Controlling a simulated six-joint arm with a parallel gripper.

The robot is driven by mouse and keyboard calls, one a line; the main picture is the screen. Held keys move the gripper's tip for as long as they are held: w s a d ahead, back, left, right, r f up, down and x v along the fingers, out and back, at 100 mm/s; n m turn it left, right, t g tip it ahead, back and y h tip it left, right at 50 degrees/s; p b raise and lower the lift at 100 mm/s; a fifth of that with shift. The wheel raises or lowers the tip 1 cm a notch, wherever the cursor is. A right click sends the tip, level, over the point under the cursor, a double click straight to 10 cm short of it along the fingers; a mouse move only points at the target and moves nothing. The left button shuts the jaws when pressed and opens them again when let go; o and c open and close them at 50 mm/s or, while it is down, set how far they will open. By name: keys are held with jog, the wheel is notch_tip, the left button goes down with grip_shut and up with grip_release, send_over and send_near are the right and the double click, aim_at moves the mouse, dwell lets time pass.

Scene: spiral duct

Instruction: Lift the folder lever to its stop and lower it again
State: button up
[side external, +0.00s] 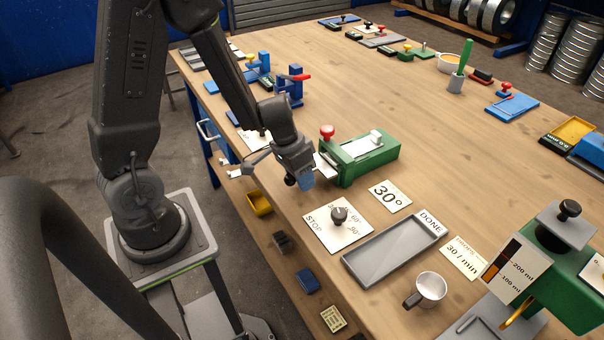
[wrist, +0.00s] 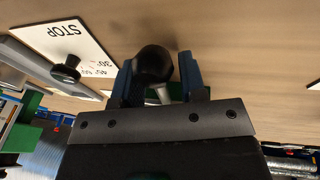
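The folder is the green bench device (side external: 368,158) with a red knob (side external: 327,132), near the table's left edge in the side view. My gripper (side external: 299,182) is low in front of its left end. In the wrist view, a black ball knob (wrist: 155,63) on a short metal rod (wrist: 163,94), apparently the lever's handle, lies between my two blue fingers (wrist: 160,80). The ball is nearer the left finger, and a gap shows on the right. Whether it touches the left finger I cannot tell. Much of the lever is hidden behind my gripper in the side view.
A STOP dial card (side external: 338,226) with a black knob and a 30° card (side external: 390,196) lie in front of the folder. A grey tray (side external: 397,250) and a metal mug (side external: 428,289) stand nearer the front. The wooden table (side external: 420,110) is clear behind the folder.

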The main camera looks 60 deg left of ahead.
jog(key=shift+w+r, duration=0.1)
jog(key=shift+r, duration=0.05)
jog(key=shift+a+r, duration=0.15)
jog(key=shift+r, duration=0.4)
jog(key=v, duration=1.2)
jog(key=shift+s+r, duration=0.2)
jog(key=shift+r, duration=0.05)
jog(key=s+d+r+t+y, duration=0.2)
jog(key=s+d+r+t, duration=0.1)
jog(key=s+d+r, duration=0.4)
jog(key=shift+s+d+r, duration=0.2)
jog(key=shift+s+r, duration=0.7)
jog(key=shift+s, duration=0.2)
jog(key=shift+o, duration=0.3)
dwell(0.8)
